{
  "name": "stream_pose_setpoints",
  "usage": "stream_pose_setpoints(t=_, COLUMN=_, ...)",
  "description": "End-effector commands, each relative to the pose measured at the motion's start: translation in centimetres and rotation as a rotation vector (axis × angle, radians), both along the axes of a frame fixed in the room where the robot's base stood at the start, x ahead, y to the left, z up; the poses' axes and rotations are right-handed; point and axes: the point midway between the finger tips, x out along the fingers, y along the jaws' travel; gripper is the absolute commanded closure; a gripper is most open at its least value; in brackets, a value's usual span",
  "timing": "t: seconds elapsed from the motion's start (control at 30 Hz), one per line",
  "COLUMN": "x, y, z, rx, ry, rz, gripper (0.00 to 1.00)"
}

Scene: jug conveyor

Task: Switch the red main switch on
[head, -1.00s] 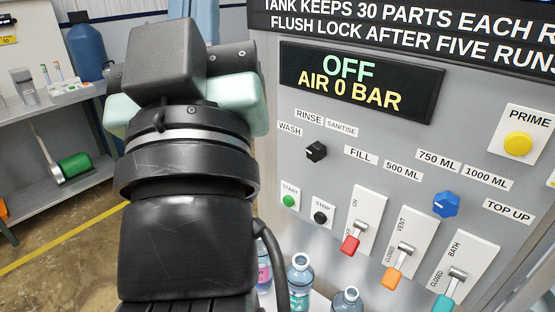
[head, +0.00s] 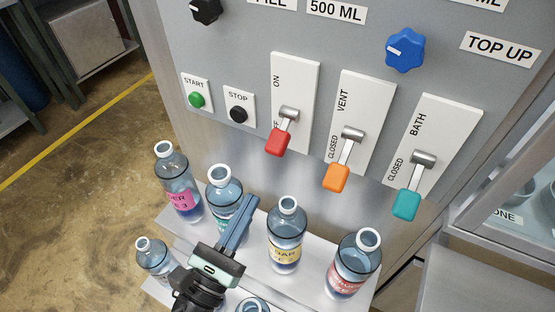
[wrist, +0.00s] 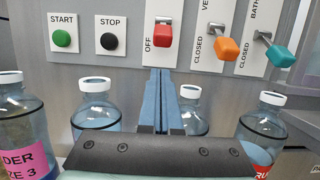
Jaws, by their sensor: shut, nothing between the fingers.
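The red main switch (head: 278,141) is a lever with a red handle on a white plate marked ON at the top and OFF at the bottom. Its handle hangs down at the OFF end. In the wrist view the red handle (wrist: 163,36) is straight ahead, above the fingertips. My gripper (head: 250,203) is shut and empty, its blue fingers together, below the switch and among the bottles. In the wrist view its fingertips (wrist: 160,70) point at the panel just below the red handle, apart from it as far as I can tell.
An orange VENT lever (head: 336,177) and a teal BATH lever (head: 407,204) hang down to the right. Green START (head: 197,100) and black STOP (head: 238,114) buttons are to the left. Several bottles, including a yellow-labelled one (head: 286,236), stand on the shelf around my gripper.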

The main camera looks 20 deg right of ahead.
Motion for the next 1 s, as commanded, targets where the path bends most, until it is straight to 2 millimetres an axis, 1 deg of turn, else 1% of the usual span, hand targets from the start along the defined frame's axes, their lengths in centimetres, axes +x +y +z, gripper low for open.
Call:
stream_pose_setpoints(t=0.27, x=0.0, y=0.0, z=0.1, rx=-0.002, ry=0.0, rz=0.001, gripper=1.0)
stream_pose_setpoints(t=0.37, x=0.3, y=-0.3, z=0.2, rx=-0.001, ry=-0.002, rz=0.0, gripper=1.0)
stream_pose_setpoints(t=0.47, x=0.9, y=-1.1, z=0.6, rx=0.0, ry=-0.003, rz=-0.001, gripper=1.0)
stream_pose_setpoints(t=0.8, x=4.5, y=-5.8, z=2.2, rx=0.0, ry=-0.003, rz=-0.002, gripper=1.0)
stream_pose_setpoints(t=1.0, x=5.7, y=-7.3, z=2.7, rx=0.001, ry=-0.002, rz=0.0, gripper=1.0)
